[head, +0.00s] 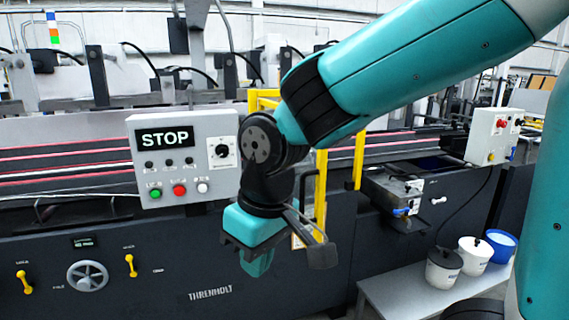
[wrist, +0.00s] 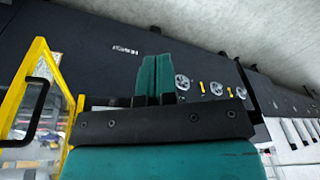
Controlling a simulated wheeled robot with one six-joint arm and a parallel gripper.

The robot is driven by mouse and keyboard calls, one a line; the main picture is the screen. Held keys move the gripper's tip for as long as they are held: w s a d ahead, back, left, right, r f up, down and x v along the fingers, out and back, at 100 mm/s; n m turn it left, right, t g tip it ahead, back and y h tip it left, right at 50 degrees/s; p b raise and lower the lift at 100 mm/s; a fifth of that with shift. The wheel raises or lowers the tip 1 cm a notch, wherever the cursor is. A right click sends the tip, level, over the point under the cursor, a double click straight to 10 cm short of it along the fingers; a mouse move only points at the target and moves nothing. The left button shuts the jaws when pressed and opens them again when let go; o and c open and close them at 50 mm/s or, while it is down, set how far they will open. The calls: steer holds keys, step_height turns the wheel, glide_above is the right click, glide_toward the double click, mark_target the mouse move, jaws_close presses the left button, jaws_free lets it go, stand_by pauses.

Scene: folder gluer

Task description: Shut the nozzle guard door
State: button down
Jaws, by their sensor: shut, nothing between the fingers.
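The nozzle guard door (head: 320,192) is a yellow frame with a clear panel. In the head view my arm hides much of it. It seems to stand swung out from the machine front. In the wrist view the yellow door frame (wrist: 17,88) is at the left, with a black bar handle (wrist: 36,108) on it. My gripper (head: 258,265) points down in front of the machine's dark front, left of the door's lower part in the head view. Its teal fingers (wrist: 156,75) are together and empty in the wrist view, apart from the handle.
A grey control box (head: 185,155) with a STOP display stands left of my wrist. A handwheel (head: 87,275) and yellow levers are on the machine front.

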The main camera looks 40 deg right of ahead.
steer(key=w+d+r+m+h+p, duration=0.4)
steer(key=w+d+r+m, duration=0.1)
steer(key=w, duration=0.3)
steer(key=w+d+r+m+h+p, duration=0.3)
steer(key=w+d+r+m+h, duration=0.15)
steer(key=w, duration=0.45)
steer(key=d+f+p, duration=0.4)
steer(key=d+f, duration=0.3)
steer(key=d, duration=0.2)
steer(key=shift+t, duration=0.3)
steer(key=shift+s, duration=0.1)
